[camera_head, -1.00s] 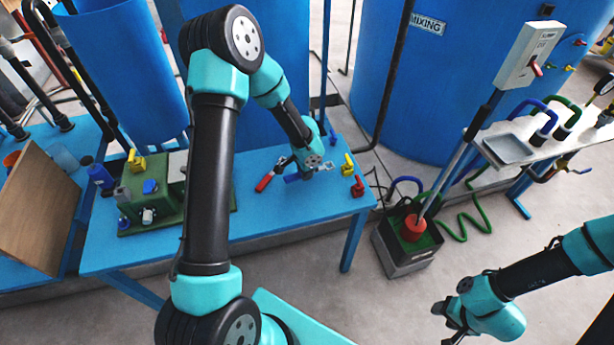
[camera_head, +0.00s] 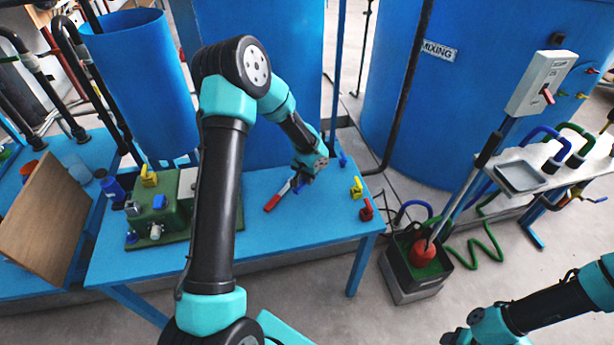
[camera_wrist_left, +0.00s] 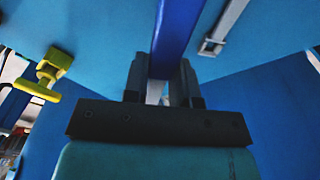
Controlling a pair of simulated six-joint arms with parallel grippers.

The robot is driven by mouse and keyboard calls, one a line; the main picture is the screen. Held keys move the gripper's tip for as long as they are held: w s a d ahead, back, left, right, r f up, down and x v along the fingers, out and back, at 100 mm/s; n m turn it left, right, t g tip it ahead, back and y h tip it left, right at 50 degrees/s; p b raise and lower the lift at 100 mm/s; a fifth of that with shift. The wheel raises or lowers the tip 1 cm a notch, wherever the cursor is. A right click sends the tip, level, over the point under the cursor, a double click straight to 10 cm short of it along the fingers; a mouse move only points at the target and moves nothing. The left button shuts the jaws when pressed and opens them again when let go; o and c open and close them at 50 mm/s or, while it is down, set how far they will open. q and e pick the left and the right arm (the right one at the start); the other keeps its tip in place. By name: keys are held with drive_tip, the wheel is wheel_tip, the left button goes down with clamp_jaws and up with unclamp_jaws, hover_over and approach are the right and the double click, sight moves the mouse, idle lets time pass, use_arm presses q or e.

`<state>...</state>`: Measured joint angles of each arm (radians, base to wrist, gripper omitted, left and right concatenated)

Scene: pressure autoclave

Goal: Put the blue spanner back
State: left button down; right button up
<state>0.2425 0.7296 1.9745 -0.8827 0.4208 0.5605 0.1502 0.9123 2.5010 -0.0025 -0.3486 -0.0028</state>
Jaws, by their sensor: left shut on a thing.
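My left gripper (camera_head: 301,182) is shut on the blue spanner (camera_head: 302,188) over the right part of the blue table (camera_head: 320,228). In the left wrist view the blue spanner (camera_wrist_left: 176,38) runs up between the two fingers (camera_wrist_left: 163,85). Its lower end is hidden by the gripper, and I cannot tell how high it is above the table. A red-handled spanner (camera_head: 273,203) lies on the table just left of the gripper; a grey metal part, likely its shaft (camera_wrist_left: 226,24), shows in the wrist view. My right gripper (camera_head: 452,339) is at the bottom edge, partly cut off.
A yellow valve (camera_head: 356,187) and a red valve (camera_head: 366,210) stand at the table's right edge. A green machine (camera_head: 165,215) is at the left of the table. A black bin (camera_head: 412,270) stands on the floor to the right. Large blue tanks (camera_head: 440,100) rise behind.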

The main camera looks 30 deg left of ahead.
sight(307, 193)
use_arm(q)
drive_tip(key=shift+f, duration=3.05)
drive_tip(key=shift+f, duration=0.45)
drive_tip(key=shift+s+f, duration=0.15)
drive_tip(key=shift+f, duration=0.45)
drive_tip(key=c, duration=1.1)
unclamp_jaws()
drive_tip(key=shift+o, duration=0.3)
drive_tip(key=shift+r, duration=0.55)
drive_tip(key=shift+o, duration=1)
wheel_tip(307, 193, up, 18)
drive_tip(key=s, duration=0.1)
drive_tip(key=shift+f, duration=0.25)
drive_tip(key=shift+s, duration=0.1)
